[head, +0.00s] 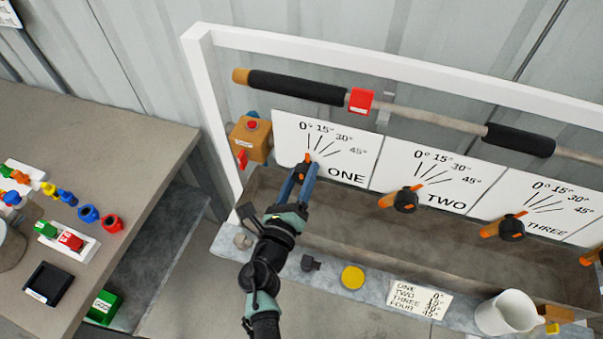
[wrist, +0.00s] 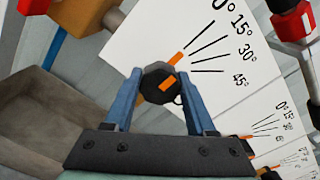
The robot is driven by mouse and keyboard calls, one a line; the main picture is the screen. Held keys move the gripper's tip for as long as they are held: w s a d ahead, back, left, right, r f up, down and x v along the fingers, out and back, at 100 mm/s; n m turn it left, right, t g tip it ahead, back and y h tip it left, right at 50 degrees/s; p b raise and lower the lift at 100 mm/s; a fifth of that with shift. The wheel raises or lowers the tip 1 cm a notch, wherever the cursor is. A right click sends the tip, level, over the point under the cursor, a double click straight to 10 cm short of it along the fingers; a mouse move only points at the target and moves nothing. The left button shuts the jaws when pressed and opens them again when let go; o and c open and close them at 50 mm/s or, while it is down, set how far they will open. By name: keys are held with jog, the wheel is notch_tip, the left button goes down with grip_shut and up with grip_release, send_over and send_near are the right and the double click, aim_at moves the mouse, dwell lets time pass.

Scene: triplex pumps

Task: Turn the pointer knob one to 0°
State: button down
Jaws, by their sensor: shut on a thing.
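The pointer knob one (wrist: 156,84) is black with an orange pointer bar. It sits on the white plate marked ONE (head: 346,150), below its fan of lines at 0°, 15°, 30° and 45°. In the head view the knob's orange tip (head: 307,157) points up, roughly towards the 0° line. In the wrist view the bar slants up and right towards the first lines; I cannot tell the exact angle. My gripper (head: 304,178) has its blue fingers on both sides of the knob, shut on it; the wrist view shows the gripper (wrist: 158,86) too.
Knob two (head: 405,199) and knob three (head: 511,227) are to the right, pointers towards lower left. A tan box with a red button (head: 250,139) is left of plate ONE. A padded bar (head: 297,87) runs above. A grey trough (head: 350,228) lies below.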

jog(key=shift+c, duration=1.1)
grip_release()
jog(key=b+v, duration=0.1)
jog(key=v, duration=1.2)
